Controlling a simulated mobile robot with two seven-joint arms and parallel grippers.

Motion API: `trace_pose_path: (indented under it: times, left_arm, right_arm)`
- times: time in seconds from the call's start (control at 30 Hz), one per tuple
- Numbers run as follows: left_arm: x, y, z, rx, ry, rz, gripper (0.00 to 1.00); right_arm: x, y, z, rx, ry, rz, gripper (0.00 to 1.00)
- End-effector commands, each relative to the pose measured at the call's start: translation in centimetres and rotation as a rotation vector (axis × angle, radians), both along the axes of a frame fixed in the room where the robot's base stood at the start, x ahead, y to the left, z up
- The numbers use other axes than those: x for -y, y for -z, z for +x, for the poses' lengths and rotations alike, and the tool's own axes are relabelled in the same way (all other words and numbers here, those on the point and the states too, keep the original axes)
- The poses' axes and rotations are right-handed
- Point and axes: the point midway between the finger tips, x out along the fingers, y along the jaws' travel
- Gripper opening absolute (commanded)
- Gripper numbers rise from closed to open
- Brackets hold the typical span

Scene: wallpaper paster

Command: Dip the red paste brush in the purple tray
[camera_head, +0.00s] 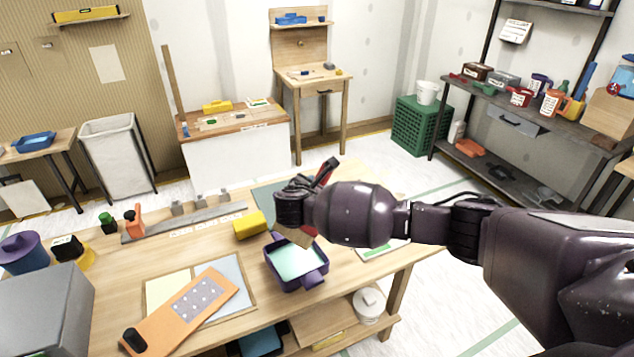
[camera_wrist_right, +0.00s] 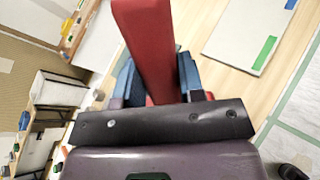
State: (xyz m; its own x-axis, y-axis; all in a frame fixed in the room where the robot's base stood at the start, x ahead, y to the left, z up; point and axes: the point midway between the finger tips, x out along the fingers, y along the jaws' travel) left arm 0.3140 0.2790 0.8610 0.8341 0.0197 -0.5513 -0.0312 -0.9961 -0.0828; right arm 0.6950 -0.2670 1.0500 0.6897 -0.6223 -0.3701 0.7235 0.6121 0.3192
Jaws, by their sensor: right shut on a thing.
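My right gripper (camera_head: 296,208) is shut on the red paste brush, whose red handle (camera_head: 326,172) sticks up behind the gripper. The brush's tan bristle end (camera_head: 296,236) points down over the back part of the purple tray (camera_head: 270,262). I cannot tell whether the bristles touch the pale green paste (camera_head: 298,260) in the tray. In the right wrist view the red handle (camera_wrist_right: 147,45) stands between the blue fingers of the gripper (camera_wrist_right: 157,80). The gripper itself hides the middle of the brush. My left gripper is not in view.
The tray stands on a wooden table (camera_head: 130,258). A yellow block (camera_head: 250,225) is just left of it. An orange board (camera_head: 190,310) lies at the front left, and a metal straightedge (camera_head: 185,222) lies behind. Floor is free beyond the table's right edge.

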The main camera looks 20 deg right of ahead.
Motion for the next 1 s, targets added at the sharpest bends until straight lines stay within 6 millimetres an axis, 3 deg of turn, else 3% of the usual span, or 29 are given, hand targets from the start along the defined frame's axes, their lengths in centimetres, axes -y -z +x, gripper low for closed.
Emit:
trace_pose_path:
  times: [0.6, 1.0]
  left_arm:
    - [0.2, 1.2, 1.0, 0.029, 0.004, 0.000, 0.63]
    - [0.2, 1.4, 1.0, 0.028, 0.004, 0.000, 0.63]
  right_arm:
    - [0.0, 5.8, 0.0, 0.000, 0.001, 0.001, 0.01]
    - [0.0, 6.6, 0.0, 0.000, 0.001, 0.001, 0.01]
